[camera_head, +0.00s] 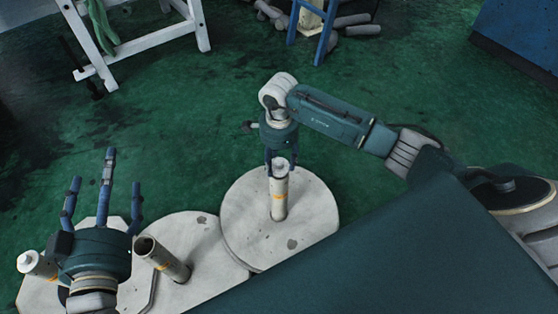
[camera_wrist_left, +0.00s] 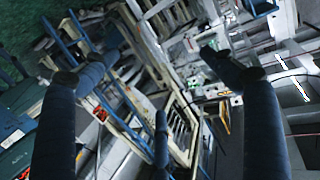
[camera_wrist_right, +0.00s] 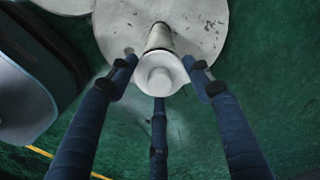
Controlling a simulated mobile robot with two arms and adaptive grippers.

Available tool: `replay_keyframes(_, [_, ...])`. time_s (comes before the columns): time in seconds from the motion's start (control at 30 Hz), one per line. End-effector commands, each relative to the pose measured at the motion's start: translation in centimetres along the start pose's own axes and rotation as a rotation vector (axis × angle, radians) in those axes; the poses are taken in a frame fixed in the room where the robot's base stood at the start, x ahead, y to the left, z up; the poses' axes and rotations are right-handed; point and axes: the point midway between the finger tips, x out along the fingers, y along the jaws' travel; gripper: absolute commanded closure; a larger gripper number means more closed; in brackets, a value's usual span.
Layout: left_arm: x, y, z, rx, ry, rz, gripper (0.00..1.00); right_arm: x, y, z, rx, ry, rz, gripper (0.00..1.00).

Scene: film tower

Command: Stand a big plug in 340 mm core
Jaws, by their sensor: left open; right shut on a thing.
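A pale upright core (camera_head: 279,207) with an orange band stands on a round white plate. A white plug (camera_head: 280,168) is at its top end; it also shows in the right wrist view (camera_wrist_right: 160,81), in line with the core (camera_wrist_right: 160,38). My right gripper (camera_head: 281,163) comes from above, its three fingers around the plug. How deep the plug sits is hidden. A second core (camera_head: 165,260), with an open dark top, stands tilted in the picture on the middle plate. My left gripper (camera_head: 104,183) is open and empty, fingers spread upward. No label tells which core is 340 mm.
Another core with a white top (camera_head: 38,264) stands at the far left, partly hidden by my left gripper. The round plate (camera_head: 312,215) and middle plate (camera_head: 205,240) touch. A white frame (camera_head: 150,42) and blue-legged stand (camera_head: 325,35) are behind. Green floor between is clear.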

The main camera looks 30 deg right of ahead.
Motion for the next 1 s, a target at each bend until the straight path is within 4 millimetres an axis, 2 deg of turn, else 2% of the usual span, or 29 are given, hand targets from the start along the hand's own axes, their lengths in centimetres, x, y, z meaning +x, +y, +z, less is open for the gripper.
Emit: replay_keyframes(1.0, [0.1,0.2,-1.9,-0.002,0.083,0.004,0.15,0.5,0.0,0.0,0.001,0.0,0.0,0.76])
